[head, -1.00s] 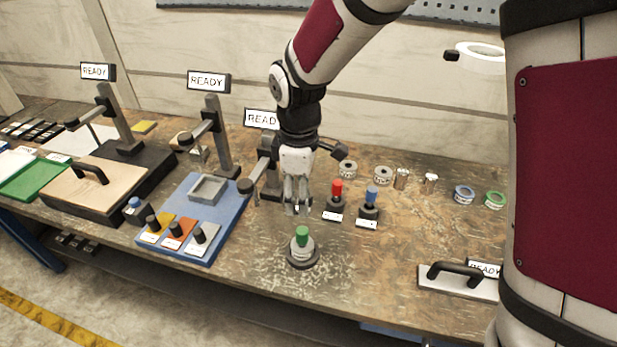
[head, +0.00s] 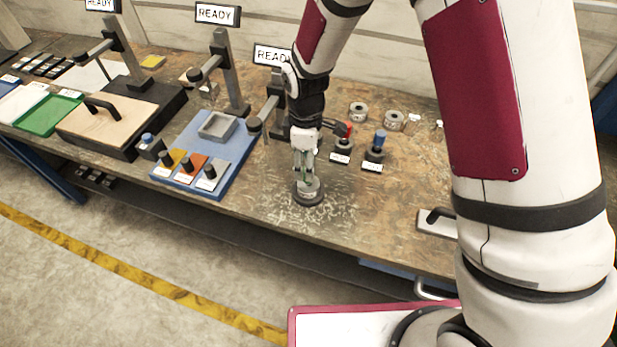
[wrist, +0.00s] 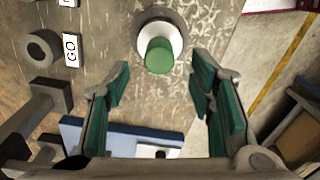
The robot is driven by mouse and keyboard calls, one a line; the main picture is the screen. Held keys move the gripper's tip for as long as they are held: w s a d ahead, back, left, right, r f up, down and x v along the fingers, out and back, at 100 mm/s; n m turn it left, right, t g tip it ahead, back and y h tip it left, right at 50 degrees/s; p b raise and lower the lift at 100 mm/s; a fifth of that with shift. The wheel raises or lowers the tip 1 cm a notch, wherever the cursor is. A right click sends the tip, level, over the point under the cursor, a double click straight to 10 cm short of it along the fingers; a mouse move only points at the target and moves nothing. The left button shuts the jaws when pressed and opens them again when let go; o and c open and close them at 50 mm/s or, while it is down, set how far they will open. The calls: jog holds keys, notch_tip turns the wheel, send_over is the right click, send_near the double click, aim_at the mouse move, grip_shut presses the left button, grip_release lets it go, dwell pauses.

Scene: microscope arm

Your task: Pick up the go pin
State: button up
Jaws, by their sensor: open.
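A pin with a green cap (head: 308,183) stands upright in a round dark-based holder (head: 308,198) near the table's front edge. My gripper (head: 305,170) points down just over it, with the fingers open and empty. In the wrist view the green cap (wrist: 159,56) shows at the top centre, between and slightly ahead of the open fingertips (wrist: 160,78). Whether the fingers reach down past the cap is unclear. A label reading GO (wrist: 71,50) lies beside a dark ring (wrist: 43,48). The pin with the green cap bears no readable label.
A blue-capped pin (head: 380,138) and a partly hidden red-capped pin (head: 346,131) stand behind to the right. A blue tray (head: 207,190) with colored plates lies to the left. A READY stand (head: 278,125) rises behind my gripper. The table edge is close in front.

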jog(key=shift+d+f+p, duration=0.15)
jog(key=shift+f+p, duration=0.1)
jog(key=shift+f, duration=0.85)
jog(key=shift+d+f+p, duration=0.1)
jog(key=shift+f+p, duration=0.15)
jog(key=shift+f, duration=0.85)
jog(key=shift+c, duration=0.6)
grip_shut()
